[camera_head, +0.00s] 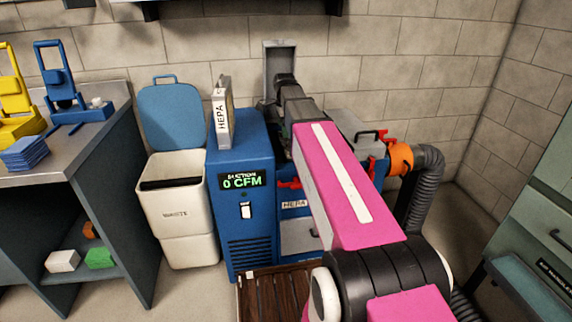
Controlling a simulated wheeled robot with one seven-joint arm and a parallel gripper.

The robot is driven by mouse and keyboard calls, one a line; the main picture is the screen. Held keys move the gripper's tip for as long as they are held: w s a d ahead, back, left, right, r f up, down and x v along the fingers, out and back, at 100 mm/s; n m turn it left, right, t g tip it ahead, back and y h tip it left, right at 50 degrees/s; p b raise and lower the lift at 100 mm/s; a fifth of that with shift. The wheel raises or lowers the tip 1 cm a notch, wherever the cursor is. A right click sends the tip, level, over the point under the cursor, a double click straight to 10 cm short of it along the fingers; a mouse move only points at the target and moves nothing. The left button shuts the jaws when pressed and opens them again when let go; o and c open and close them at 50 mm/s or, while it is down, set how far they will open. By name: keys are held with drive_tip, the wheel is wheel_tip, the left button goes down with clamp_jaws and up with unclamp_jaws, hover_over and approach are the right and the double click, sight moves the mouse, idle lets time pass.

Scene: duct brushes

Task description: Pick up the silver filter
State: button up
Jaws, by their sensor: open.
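A flat, silver-grey framed filter labelled HEPA (222,113) stands upright on the left part of the blue machine's top. My gripper (284,84), at the far end of my pink arm, is open above the machine, to the right of the filter and apart from it. My own arm hides most of the gripper, and I cannot make out its fingertips. No object shows in it.
The blue suction machine (246,245) reads 0 CFM. A grey upright panel (279,52) stands behind my gripper. A white bin (178,205) with a raised blue lid (171,115) is left of the machine. A workbench (85,150) is further left; an orange-collared hose (429,180) is right.

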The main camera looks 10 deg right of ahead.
drive_tip(key=shift+s+d+f, duration=0.1)
drive_tip(key=shift+d+f, duration=0.05)
drive_tip(key=shift+f, duration=1.15)
drive_tip(key=shift+s+d+f, duration=0.1)
drive_tip(key=shift+d+f, duration=0.05)
drive_tip(key=shift+f, duration=1.15)
drive_tip(key=c, duration=1.4)
